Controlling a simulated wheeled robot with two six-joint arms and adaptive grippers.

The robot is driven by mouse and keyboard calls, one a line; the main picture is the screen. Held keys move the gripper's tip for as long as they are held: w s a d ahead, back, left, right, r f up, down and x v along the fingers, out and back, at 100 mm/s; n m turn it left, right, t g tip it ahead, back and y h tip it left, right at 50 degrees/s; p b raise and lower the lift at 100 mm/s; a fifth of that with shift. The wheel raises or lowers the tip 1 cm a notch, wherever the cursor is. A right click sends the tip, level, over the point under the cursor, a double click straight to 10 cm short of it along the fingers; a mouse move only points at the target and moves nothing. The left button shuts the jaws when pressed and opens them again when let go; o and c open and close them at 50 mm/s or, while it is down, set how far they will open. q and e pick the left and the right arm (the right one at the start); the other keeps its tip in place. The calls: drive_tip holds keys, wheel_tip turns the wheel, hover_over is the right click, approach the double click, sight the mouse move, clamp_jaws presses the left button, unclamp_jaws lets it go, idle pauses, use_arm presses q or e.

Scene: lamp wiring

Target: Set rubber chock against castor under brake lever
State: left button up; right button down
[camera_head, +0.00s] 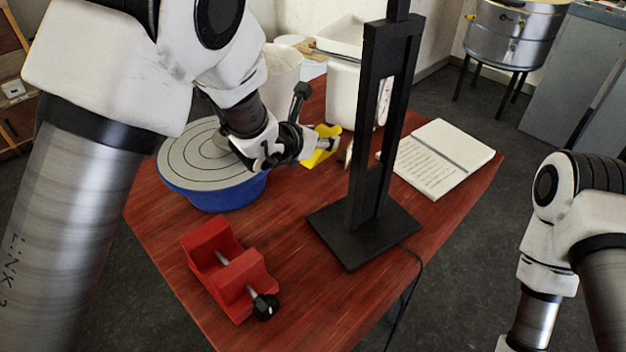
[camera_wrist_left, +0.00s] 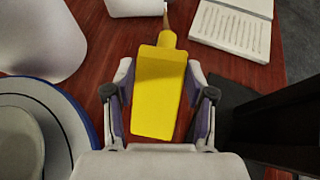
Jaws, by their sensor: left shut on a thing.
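My left gripper (camera_head: 322,146) is over the far part of the red table, between the wheel disc and the black stand. It is shut on a yellow object (camera_head: 317,160). In the left wrist view the yellow object (camera_wrist_left: 158,98) sits between the two fingers, with a broad flat body, a narrower neck and a thin brown tip pointing away from me. I cannot tell whether it rests on the table. No rubber chock, castor or brake lever can be made out. My right arm enters at the right edge, its gripper outside the picture.
A grey disc on a blue base (camera_head: 213,190) stands left on the red table (camera_head: 300,290). A red vise (camera_head: 228,270) is at the front, a black stand (camera_head: 362,235) with a cable at the middle right. An open notebook (camera_head: 440,160) and white containers (camera_head: 283,75) lie behind.

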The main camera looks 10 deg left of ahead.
use_arm(q)
wheel_tip(320, 180, down, 11)
drive_tip(key=shift+s+a+r+p, duration=0.1)
drive_tip(key=shift+s+p, duration=0.05)
drive_tip(key=shift+p, duration=0.2)
drive_tip(key=o, duration=1.3)
